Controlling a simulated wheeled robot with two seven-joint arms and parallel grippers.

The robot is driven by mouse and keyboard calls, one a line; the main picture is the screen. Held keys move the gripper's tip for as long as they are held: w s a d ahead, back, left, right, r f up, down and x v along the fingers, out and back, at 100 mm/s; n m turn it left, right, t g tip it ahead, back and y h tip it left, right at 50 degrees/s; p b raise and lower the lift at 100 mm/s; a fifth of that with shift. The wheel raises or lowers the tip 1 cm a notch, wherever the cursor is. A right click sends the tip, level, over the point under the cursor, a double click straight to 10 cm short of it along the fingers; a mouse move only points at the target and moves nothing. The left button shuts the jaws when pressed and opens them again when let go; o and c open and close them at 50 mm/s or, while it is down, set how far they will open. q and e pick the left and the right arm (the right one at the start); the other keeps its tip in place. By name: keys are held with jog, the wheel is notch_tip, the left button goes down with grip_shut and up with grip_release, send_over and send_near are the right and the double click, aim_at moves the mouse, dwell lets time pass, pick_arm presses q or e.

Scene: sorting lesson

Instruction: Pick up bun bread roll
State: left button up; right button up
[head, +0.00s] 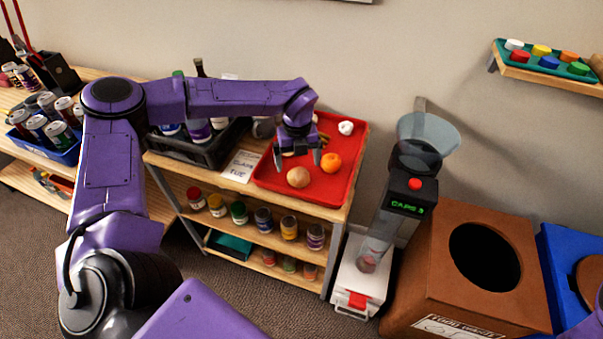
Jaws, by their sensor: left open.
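A round tan bun bread roll (298,177) lies near the front of the red tray (262,180) on the wooden shelf unit. My left gripper (297,161) points down over the tray, open, with its two fingers apart. Its fingertips show just above and behind the roll in the picture; I cannot tell how high they are or whether they touch anything. The gripper hides part of the tray behind it. My right gripper is not in view.
An orange (331,162) lies right of the roll, and a white item (346,127) lies farther back. A paper card (241,166) and a black crate (196,151) stand left of the tray. A dispenser (407,185) and a brown bin (440,240) stand at the right.

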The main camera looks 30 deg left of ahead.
aim_at(299, 171)
pick_arm(q)
jog(key=f+p, duration=0.1)
jog(key=f, duration=0.5)
jog(key=shift+w+p, duration=0.2)
jog(key=shift+p, duration=0.15)
jog(key=c, duration=1.1)
jog(key=shift+r, duration=0.1)
